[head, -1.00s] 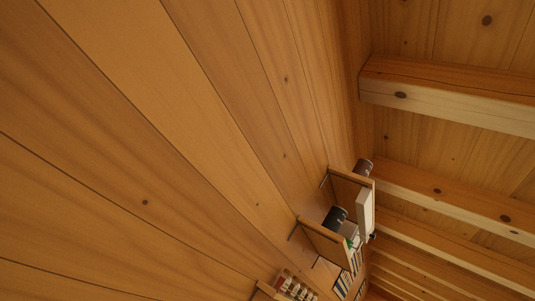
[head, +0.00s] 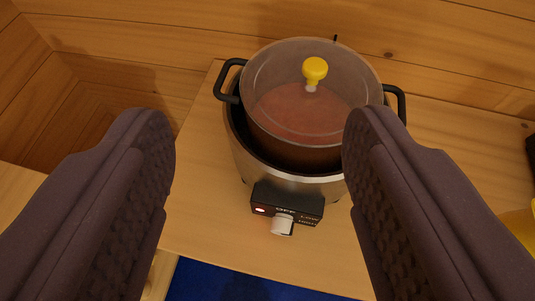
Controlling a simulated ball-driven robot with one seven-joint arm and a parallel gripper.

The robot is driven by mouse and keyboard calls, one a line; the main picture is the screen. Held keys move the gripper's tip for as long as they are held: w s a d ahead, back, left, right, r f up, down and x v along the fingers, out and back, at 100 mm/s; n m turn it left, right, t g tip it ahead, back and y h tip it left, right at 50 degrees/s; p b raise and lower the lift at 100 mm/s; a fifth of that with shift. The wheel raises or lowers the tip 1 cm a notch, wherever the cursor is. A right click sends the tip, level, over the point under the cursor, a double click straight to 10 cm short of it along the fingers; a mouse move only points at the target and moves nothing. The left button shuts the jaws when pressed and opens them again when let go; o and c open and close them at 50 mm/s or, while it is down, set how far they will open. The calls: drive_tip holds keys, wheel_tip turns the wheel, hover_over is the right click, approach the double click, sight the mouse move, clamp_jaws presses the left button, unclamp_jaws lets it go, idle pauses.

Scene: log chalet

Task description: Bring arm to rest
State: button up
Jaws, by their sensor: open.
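My gripper (head: 258,135) is open and empty in the head view. Its two dark padded fingers stand wide apart at left and right. Beyond them and between them is a slow cooker (head: 240,160) with a clear lid and a yellow knob (head: 315,69). The fingers look nearer to the camera than the cooker; the right finger overlaps the cooker's right side in the picture. I see no contact.
The cooker stands on a wooden counter (head: 200,215) against a plank wall (head: 180,45). Its control box (head: 287,203) has a white dial and a red light. A yellow thing (head: 520,228) and a dark thing are cut off at the right edge. Blue shows below the counter's front edge.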

drive_tip(key=shift+r, duration=0.1)
drive_tip(key=s+a+r+t, duration=0.1)
drive_tip(key=s+r, duration=0.4)
drive_tip(key=r, duration=0.5)
drive_tip(key=s+a+r+t, duration=0.1)
drive_tip(key=s+r, duration=0.3)
drive_tip(key=r, duration=0.6)
drive_tip(key=shift+s+a, duration=0.4)
drive_tip(key=shift+a, duration=0.2)
